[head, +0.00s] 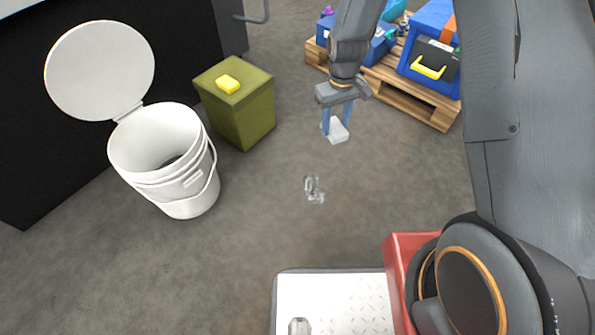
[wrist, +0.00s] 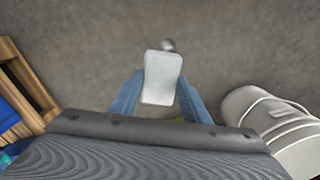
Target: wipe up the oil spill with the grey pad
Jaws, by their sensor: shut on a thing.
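The grey pad (head: 337,132), pale grey to white, is held between the blue fingers of my gripper (head: 336,127), above the floor. In the wrist view the pad (wrist: 162,70) sits between the fingertips of my gripper (wrist: 160,82). The pad appears clear of the floor.
A white bucket (head: 184,194) with its lid (head: 99,70) open stands left. Floor around the spill is free.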

